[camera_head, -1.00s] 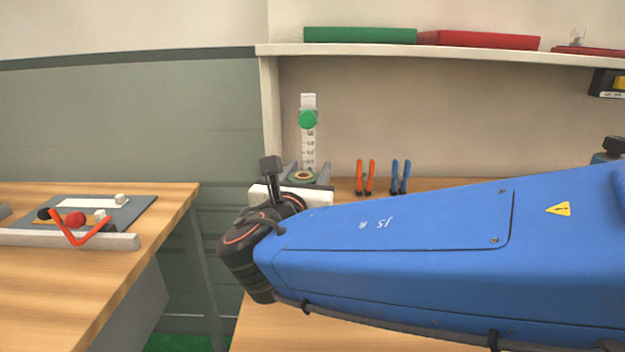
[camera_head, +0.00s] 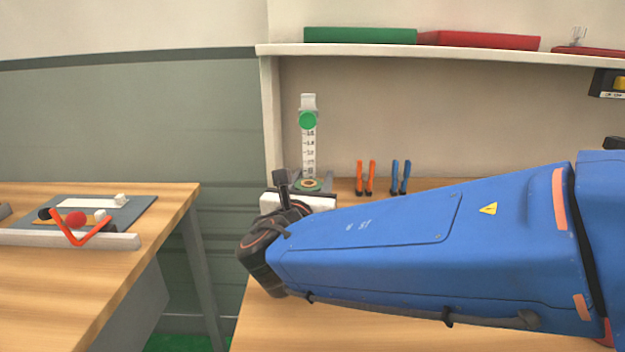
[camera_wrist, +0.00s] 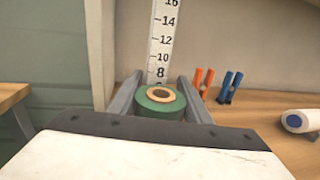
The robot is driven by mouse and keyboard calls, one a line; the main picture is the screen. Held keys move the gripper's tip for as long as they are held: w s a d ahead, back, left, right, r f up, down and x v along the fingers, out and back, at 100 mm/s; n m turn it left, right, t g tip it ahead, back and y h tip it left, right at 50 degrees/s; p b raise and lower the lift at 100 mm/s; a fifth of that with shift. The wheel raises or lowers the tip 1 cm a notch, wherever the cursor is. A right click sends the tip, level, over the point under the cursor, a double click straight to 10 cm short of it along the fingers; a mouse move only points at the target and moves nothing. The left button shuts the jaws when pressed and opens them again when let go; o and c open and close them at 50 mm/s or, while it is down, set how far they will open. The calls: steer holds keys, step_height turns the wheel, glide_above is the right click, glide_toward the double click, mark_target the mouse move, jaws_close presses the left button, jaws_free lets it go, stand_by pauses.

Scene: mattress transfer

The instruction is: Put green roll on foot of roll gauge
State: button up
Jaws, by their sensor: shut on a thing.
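The green roll (camera_wrist: 160,107) has a tan core with a dark hole facing up. My gripper (camera_wrist: 160,80) is shut on it, with one grey finger on each side. The roll (camera_head: 309,185) also shows small in the head view, between the fingers of my gripper (camera_head: 311,180). The roll gauge (camera_head: 309,150) is an upright white scale with a green round piece near its top. In the wrist view the scale (camera_wrist: 162,42) rises directly behind the roll. The gauge's foot is hidden, and I cannot tell whether the roll touches it.
Orange pliers (camera_head: 365,178) and blue pliers (camera_head: 400,177) stand right of the gauge. A white roll with a blue core (camera_wrist: 302,121) lies at the right in the wrist view. A shelf (camera_head: 450,52) spans above. Another table (camera_head: 60,290) stands left.

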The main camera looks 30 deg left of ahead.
steer(key=shift+f, duration=0.1)
steer(key=o, duration=1.4)
steer(key=shift+c, duration=0.2)
steer(key=v, duration=1.2)
